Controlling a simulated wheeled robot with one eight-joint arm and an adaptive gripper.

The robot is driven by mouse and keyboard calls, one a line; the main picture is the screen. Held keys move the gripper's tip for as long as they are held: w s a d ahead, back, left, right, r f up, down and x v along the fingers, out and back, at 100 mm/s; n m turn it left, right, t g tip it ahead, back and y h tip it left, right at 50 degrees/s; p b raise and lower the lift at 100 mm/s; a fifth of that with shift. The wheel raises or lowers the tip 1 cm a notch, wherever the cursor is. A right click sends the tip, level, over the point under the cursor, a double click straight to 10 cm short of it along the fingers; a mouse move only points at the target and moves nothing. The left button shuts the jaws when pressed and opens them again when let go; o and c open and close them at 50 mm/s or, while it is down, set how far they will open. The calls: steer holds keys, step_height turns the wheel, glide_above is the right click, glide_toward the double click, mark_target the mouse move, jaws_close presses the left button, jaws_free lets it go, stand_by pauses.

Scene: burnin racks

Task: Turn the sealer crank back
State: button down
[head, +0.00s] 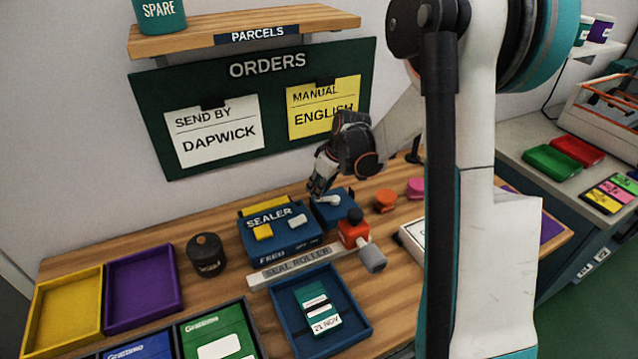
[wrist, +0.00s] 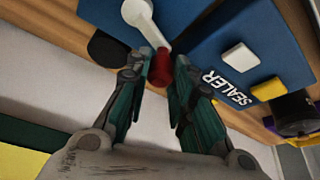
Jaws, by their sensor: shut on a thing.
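The blue sealer (head: 275,232) stands on the wooden bench, marked SEALER, with a yellow and a white button on it. Its crank is a pale lever (wrist: 148,26) with a red knob (wrist: 160,68) at its end, seen in the wrist view. My gripper (wrist: 165,62) is shut on the red knob, one finger on each side. In the head view my gripper (head: 317,188) reaches down at the sealer's back right, by the pale crank lever (head: 328,199); the knob is hidden there by the fingers.
A red stamp-like tool with a grey roller (head: 373,258) stands right of the sealer, in front of orange and pink round items. A blue tray (head: 357,330) with a dated packet lies in front. A dark canister (head: 207,254) stands left. The orders board (head: 150,105) is behind.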

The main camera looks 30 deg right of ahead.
steer(key=shift+s+n+g+y, duration=0.25)
steer(key=shift+s+n+y, duration=0.15)
steer(key=shift+n, duration=0.65)
steer(key=shift+s+n+g+y, duration=0.3)
steer(key=shift+s+n, duration=0.1)
steer(key=shift+n, duration=0.65)
steer(key=shift+a, duration=0.1)
steer(key=c, duration=1.4)
jaws_free()
steer(key=shift+s, duration=0.1)
steer(key=shift+o, duration=0.2)
steer(key=v, duration=1.2)
